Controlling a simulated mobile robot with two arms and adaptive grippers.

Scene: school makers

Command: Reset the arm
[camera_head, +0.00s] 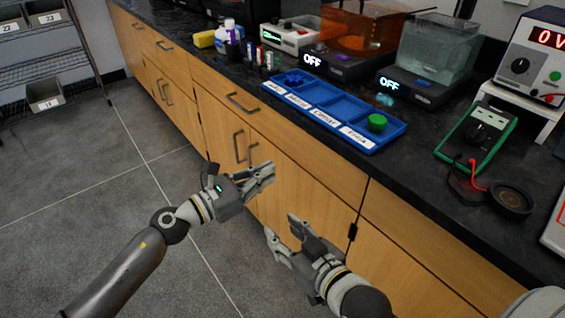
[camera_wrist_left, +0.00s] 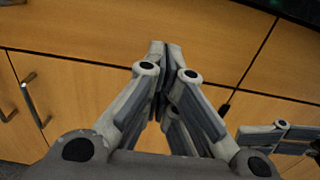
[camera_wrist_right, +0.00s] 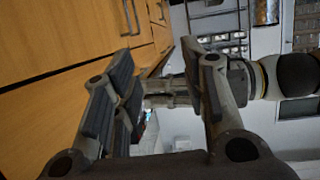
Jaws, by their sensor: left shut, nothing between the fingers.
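My left gripper (camera_head: 266,170) is in front of the wooden cabinet doors, below the counter top. In the left wrist view its fingertips (camera_wrist_left: 165,46) meet, with nothing between them. My right gripper (camera_head: 280,230) is lower and to the right, also in front of the cabinets. In the right wrist view its fingers (camera_wrist_right: 165,60) stand wide apart and hold nothing. The left arm and gripper show between and behind them. Both grippers are apart from the cabinets as far as I can tell.
The black counter (camera_head: 420,175) carries a blue sorting tray (camera_head: 393,134) with a green round piece (camera_head: 377,122), a green multimeter (camera_head: 477,132), a power supply (camera_head: 535,55) and several bottles. Cabinet handles (camera_head: 239,147) stick out near my left gripper. The grey floor (camera_head: 80,200) is clear at left.

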